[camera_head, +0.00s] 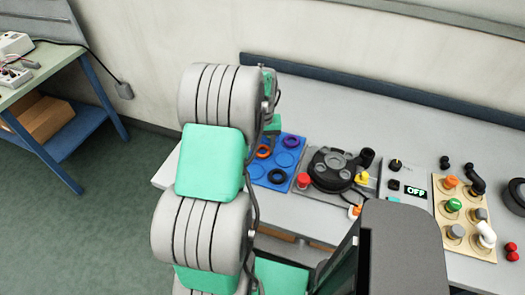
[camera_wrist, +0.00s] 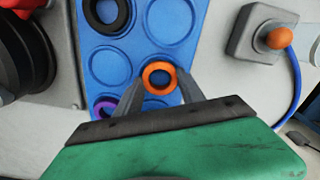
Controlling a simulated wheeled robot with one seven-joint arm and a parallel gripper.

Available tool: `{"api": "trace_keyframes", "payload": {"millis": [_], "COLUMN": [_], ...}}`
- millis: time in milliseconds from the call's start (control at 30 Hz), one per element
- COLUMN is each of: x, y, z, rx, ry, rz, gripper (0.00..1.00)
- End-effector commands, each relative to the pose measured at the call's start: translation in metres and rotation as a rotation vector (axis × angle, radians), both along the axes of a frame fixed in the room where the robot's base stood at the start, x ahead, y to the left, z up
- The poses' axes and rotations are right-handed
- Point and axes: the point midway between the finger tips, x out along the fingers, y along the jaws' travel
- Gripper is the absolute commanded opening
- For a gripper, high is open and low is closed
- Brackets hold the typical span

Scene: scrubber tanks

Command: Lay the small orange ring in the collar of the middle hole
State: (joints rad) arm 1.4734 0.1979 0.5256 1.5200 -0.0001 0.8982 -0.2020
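The small orange ring (camera_wrist: 158,77) lies on the blue tray (camera_wrist: 120,66) in the wrist view, between the tips of my gripper (camera_wrist: 161,82). The fingers stand apart on either side of the ring, very near its edges; I see no clear grip, and the height gap cannot be judged. In the head view the orange ring (camera_head: 263,152) shows on the blue tray (camera_head: 256,172), just below my gripper's green body (camera_head: 271,125). My fingertips are hidden there. I cannot make out the collar of the middle hole.
A black ring (camera_head: 277,175) and a purple ring (camera_wrist: 104,106) lie on the same tray. A round black device (camera_head: 331,168) with a red knob (camera_head: 303,180) stands right of it. A control box (camera_head: 404,185) and a wooden knob panel (camera_head: 466,215) stand farther right.

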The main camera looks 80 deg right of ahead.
Motion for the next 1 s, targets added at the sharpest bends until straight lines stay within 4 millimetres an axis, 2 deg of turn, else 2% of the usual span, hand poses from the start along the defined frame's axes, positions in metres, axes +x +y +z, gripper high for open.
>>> {"api": "trace_keyframes", "payload": {"millis": [67,433,633,1000], "x": [0.0,0.0,0.0,0.0], "y": [0.0,0.0,0.0,0.0], "z": [0.0,0.0,0.003,0.029], "rx": [0.0,0.0,-0.001,0.0], "ry": [0.0,0.0,0.0,0.0], "rz": [0.0,0.0,0.0,0.0], "gripper": [0.31,0.01,0.0,0.0]}}
